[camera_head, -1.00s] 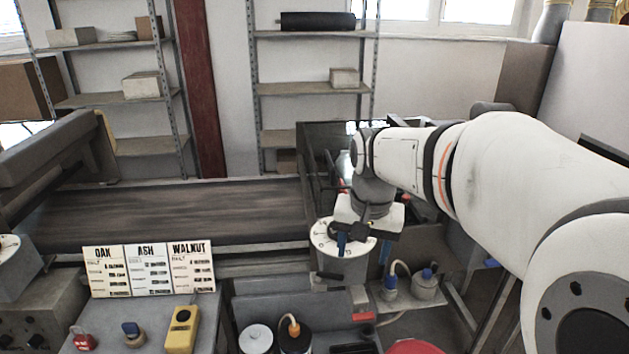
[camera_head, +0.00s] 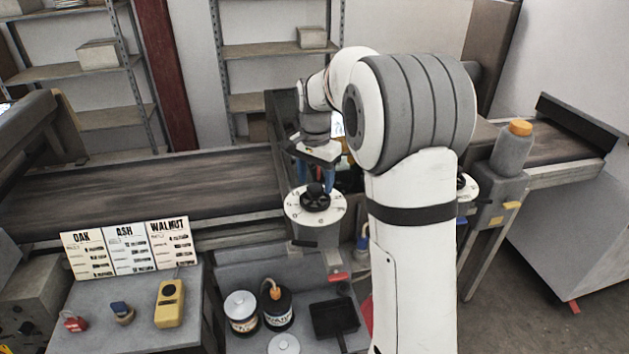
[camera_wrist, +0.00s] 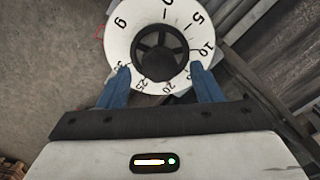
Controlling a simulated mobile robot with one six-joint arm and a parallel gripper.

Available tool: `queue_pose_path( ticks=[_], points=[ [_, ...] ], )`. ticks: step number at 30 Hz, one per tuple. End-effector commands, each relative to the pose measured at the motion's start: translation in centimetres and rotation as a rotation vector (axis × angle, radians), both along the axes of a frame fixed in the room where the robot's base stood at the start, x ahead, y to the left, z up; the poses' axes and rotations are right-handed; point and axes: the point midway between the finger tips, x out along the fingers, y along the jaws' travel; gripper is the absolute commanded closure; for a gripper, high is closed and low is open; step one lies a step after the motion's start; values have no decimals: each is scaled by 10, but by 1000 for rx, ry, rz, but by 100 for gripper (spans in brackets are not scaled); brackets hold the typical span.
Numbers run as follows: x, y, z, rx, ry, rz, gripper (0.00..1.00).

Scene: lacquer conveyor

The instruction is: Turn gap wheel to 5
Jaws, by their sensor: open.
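The gap wheel, a black spoked handwheel (camera_head: 315,196) on a round white numbered dial (camera_head: 297,212), sits at the front of the conveyor in the head view. In the wrist view the wheel (camera_wrist: 158,52) is just beyond the fingertips, with the dial (camera_wrist: 122,42) around it. A 5 and a 10 show on the dial's right side, with larger numbers along its lower edge; some are partly hidden by the fingers. My gripper (camera_head: 326,182) is open above the dial. Its blue fingers (camera_wrist: 163,73) stand either side of the wheel's near part, with nothing held.
Oak, ash and walnut cards (camera_head: 125,248) stand behind a padlock, a knob and a yellow device (camera_head: 170,303) on the left bench. Lidded cans (camera_head: 241,312) and a black tray (camera_head: 335,317) are below the dial. A bottle with an orange cap (camera_head: 513,146) stands at right.

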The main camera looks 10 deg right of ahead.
Motion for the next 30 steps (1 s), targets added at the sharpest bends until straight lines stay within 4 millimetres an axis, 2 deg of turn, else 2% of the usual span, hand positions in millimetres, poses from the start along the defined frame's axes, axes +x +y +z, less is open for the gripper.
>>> queue_pose_path(
  ticks=[6,13,30],
  points=[
    [0,0,-15,0,0,1,41],
    [0,1,-16,0,-1,2,41],
    [0,1,-16,0,-1,3,85]
  ],
)
